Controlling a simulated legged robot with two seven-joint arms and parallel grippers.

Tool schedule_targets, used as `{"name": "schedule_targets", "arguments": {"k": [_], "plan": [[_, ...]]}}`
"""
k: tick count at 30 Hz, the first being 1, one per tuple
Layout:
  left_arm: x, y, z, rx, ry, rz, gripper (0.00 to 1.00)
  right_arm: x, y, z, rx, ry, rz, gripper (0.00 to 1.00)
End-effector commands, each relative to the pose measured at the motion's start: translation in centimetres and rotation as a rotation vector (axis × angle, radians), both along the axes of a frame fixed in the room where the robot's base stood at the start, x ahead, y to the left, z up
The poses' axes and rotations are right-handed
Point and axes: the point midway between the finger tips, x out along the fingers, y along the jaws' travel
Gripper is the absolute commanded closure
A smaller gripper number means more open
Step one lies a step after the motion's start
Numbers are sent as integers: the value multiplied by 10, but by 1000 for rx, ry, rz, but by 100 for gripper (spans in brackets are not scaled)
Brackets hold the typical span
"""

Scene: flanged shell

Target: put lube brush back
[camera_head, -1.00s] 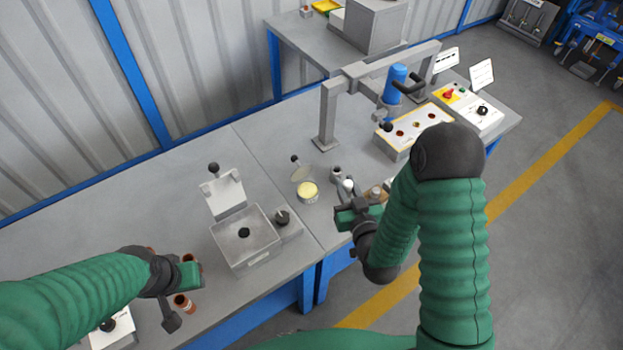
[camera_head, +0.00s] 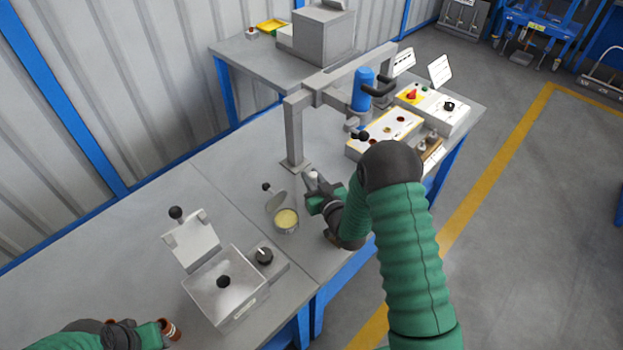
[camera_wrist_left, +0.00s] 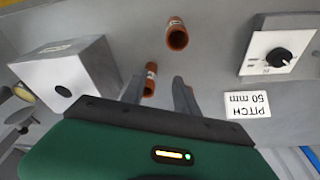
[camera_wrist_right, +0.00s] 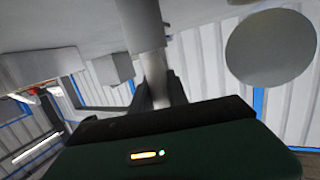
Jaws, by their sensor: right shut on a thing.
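My right gripper (camera_head: 316,188) is shut on a slim, light grey piece with a pale top (camera_head: 312,175), probably the lube brush. In the right wrist view this grey cylinder (camera_wrist_right: 152,60) stands between the fingers; its bristles cannot be made out. The gripper is beside the open tin (camera_head: 286,221) of yellowish grease, whose round lid (camera_head: 276,202) stands raised. The small grey cup seen earlier near the tin is now hidden by the gripper. My left gripper (camera_wrist_left: 160,88) is open over the bench at the lower left, with a copper-coloured tube (camera_wrist_left: 150,78) beyond its fingers.
A grey box with a raised lid (camera_head: 225,285) stands left of the tin. A grey frame (camera_head: 295,130) with a blue cylinder (camera_head: 363,90) rises behind my right gripper. A control box (camera_head: 385,130) is farther right. Another copper tube (camera_wrist_left: 177,35) is near my left gripper.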

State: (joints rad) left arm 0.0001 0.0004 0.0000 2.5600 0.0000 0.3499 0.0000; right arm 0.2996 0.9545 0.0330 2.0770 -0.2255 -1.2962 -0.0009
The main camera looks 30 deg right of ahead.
Motion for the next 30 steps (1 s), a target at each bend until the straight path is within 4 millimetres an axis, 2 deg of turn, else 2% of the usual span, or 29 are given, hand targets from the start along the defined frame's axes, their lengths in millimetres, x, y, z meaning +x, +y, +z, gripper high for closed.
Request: {"name": "schedule_targets", "arguments": {"k": [7,8,13,23,26,30], "plan": [[0,0,-2,0,-1,0,64,0,0,-3,-1,2,-1,100],[0,0,-2,0,0,0,64,0,0,-3,-1,3,-1,79],[0,0,-1,0,0,0,64,0,0,-2,-1,3,-1,58],[0,0,1,0,0,0,64,-2,0,1,-1,3,-1,58],[0,0,0,0,0,0,64,-16,0,2,0,6,-2,58],[0,0,-1,0,0,0,64,-51,2,7,-1,7,-3,58]]}}
